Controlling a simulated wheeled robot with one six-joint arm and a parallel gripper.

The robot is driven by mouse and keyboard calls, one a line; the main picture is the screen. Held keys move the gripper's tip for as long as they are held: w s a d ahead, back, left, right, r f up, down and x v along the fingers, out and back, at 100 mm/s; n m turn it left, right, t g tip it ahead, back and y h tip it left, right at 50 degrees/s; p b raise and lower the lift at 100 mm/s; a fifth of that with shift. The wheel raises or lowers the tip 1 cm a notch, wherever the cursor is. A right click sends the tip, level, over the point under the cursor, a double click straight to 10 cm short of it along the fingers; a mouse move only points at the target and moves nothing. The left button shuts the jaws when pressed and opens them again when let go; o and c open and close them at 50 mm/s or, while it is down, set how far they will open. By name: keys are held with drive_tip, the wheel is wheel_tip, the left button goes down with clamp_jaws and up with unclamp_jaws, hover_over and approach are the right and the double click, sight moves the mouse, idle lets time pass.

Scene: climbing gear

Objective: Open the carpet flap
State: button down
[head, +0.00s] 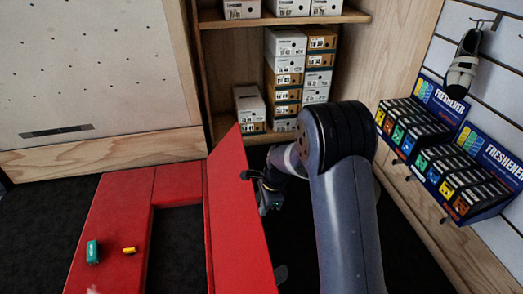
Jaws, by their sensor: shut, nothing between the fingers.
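The red carpet flap (238,215) stands raised and tilted in the head view, to the right of a dark rectangular gap. The red mat (139,195) around the gap lies flat on the floor. My gripper (265,196) is at the right side of the flap, close to its face. It is small and dark in this view and partly merges with the wrist behind it. It appears shut with nothing held. I cannot tell whether it touches the flap. The flap's lower end runs out of the bottom of the picture.
A green item (92,252) and a yellow item (129,250) lie on the mat at left. Wooden shelves with shoe boxes (284,65) stand behind. Freshener displays (465,170) and a hanging shoe (462,68) are at right. Dark floor lies around the mat.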

drive_tip(key=shift+f, duration=0.1)
drive_tip(key=b, duration=0.4)
hover_over(260, 235)
wheel_tip(260, 235, down, 10)
drive_tip(key=shift+r, duration=0.15)
drive_tip(key=shift+a+r+p, duration=0.2)
drive_tip(key=shift+a+r, duration=0.1)
drive_tip(key=shift+a, duration=0.25)
drive_tip(key=shift+a+r+p, duration=0.15)
drive_tip(key=shift+a+r, duration=0.1)
drive_tip(key=shift+a, duration=0.3)
drive_tip(key=shift+a+r, duration=0.1)
drive_tip(key=shift+a, duration=0.25)
drive_tip(key=shift+a+r, duration=0.1)
